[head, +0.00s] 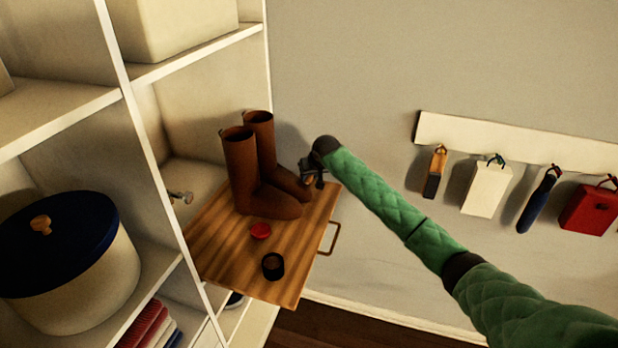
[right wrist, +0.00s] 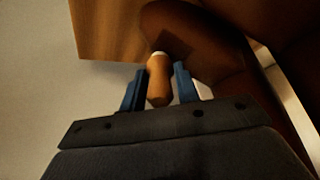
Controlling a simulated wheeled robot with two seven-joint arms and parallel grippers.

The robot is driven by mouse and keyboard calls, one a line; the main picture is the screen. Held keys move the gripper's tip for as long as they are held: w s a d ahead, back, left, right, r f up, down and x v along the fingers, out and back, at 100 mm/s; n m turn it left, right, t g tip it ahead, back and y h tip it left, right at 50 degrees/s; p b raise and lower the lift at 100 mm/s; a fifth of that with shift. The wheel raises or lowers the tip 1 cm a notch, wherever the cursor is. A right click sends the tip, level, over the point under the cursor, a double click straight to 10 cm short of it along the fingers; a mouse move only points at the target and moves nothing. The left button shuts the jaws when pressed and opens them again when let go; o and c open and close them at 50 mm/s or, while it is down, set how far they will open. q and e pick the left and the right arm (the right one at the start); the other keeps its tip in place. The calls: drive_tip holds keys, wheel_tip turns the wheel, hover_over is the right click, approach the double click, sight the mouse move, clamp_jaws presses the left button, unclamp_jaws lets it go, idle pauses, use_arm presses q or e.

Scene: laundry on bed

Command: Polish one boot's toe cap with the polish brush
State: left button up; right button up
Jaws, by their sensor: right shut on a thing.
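A pair of tall brown boots stands upright on the wooden board, a rear boot (head: 259,136) and a front boot (head: 241,170), toes pointing right. My right gripper (head: 309,180) is beside the rear boot's toe. In the right wrist view its blue fingers (right wrist: 160,88) are shut on an orange-brown wooden handle (right wrist: 159,82), which I take to be the polish brush. The handle's far end, with a pale tip, meets or overlaps a boot toe (right wrist: 210,55). The bristles are not clear, so I cannot tell whether they touch. My left gripper is not in view.
The wooden board (head: 215,235) juts from the shelf unit and carries a red round item (head: 261,231) and a dark open tin (head: 273,266). A hook rail (head: 520,142) with several hanging items is on the right wall. A blue-lidded pot (head: 75,275) sits on the left shelf.

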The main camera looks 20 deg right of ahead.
drive_tip(key=s+a, duration=0.2)
drive_tip(key=s, duration=0.1)
drive_tip(key=shift+a, duration=0.25)
drive_tip(key=shift+w+d, duration=1.25)
drive_tip(key=shift+w, duration=0.25)
drive_tip(key=shift+s+d+r, duration=0.25)
drive_tip(key=shift+d+r, duration=0.05)
drive_tip(key=shift+r, duration=0.6)
drive_tip(key=shift+s+d+r, duration=0.3)
drive_tip(key=shift+d+r, duration=0.05)
drive_tip(key=shift+r, duration=0.55)
drive_tip(key=shift+s+d+r, duration=0.25)
drive_tip(key=shift+d+r, duration=0.05)
drive_tip(key=shift+r, duration=0.6)
drive_tip(key=shift+r, duration=0.1)
